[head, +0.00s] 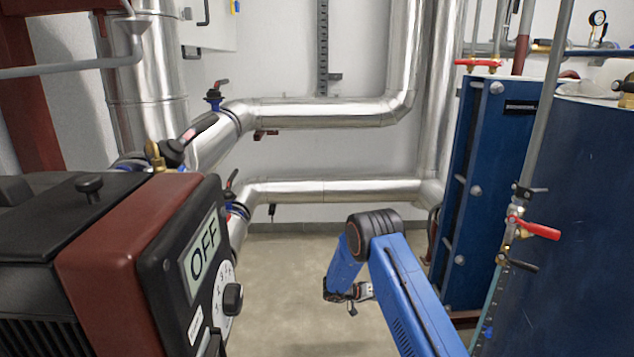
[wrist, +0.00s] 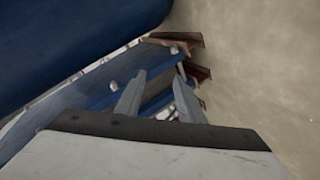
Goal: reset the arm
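My blue arm (head: 400,290) reaches up from the bottom of the head view, bends at a black elbow joint and hangs down over the floor. Its wrist end (head: 350,292) is low and small there, and the fingers cannot be made out. In the wrist view my gripper (wrist: 160,76) has its two grey fingers apart, with nothing held between them. Beyond the fingers lies a blue frame with reddish-brown feet (wrist: 188,55) on the floor; I cannot tell whether the fingers touch it.
Blue plate exchangers (head: 485,170) stand on the right, with a red-handled valve (head: 535,228) on a thin pipe. A red and black pump unit reading OFF (head: 205,250) fills the left. Silver pipes (head: 330,113) run behind. Bare floor (head: 285,280) lies between.

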